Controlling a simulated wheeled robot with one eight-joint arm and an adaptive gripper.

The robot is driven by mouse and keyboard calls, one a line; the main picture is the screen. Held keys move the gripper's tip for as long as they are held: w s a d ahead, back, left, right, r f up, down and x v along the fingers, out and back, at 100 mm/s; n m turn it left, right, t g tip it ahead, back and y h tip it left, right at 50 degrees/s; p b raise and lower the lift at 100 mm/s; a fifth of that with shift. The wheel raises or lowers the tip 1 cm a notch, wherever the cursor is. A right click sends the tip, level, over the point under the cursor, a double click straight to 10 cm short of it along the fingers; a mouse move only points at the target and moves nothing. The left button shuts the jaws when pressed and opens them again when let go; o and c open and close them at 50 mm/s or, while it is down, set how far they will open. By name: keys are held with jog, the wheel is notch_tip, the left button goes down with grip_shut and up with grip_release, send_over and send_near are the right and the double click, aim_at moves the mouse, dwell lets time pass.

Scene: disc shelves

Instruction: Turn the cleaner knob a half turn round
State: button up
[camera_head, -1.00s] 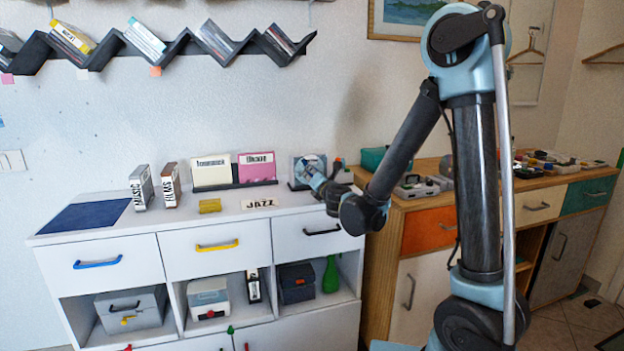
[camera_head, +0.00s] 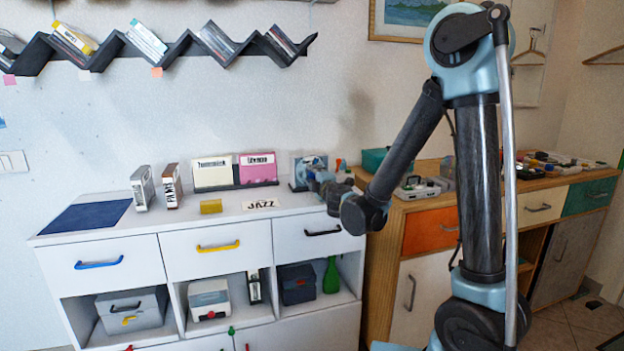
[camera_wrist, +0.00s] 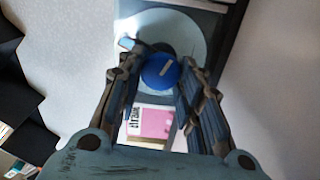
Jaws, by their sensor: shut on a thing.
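The cleaner (camera_head: 296,183) is a small upright dark unit with a pale disc, at the back right of the white cabinet. In the wrist view its pale blue-grey disc (camera_wrist: 200,38) fills the top middle. The round blue knob (camera_wrist: 162,71), with a short pale mark on its face, sits in front of the disc. My gripper (camera_wrist: 161,78) has one finger on each side of the knob and is shut on it. In the head view my gripper (camera_head: 317,179) is at the cleaner and hides the knob.
Cream and pink record dividers (camera_head: 258,168) stand left of the cleaner. A yellow block (camera_head: 211,206) and a JAZZ card (camera_head: 260,204) lie in front. A wooden cabinet (camera_head: 430,195) with cluttered top stands to the right.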

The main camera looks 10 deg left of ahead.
jog(key=m, duration=1.3)
jog(key=shift+w+d+r+m, duration=0.1)
jog(key=shift+r+m, duration=0.05)
jog(key=shift+m, duration=0.25)
jog(key=o, duration=1.1)
jog(key=shift+c, duration=0.2)
jog(key=v, duration=1.2)
jog(key=shift+w, duration=0.1)
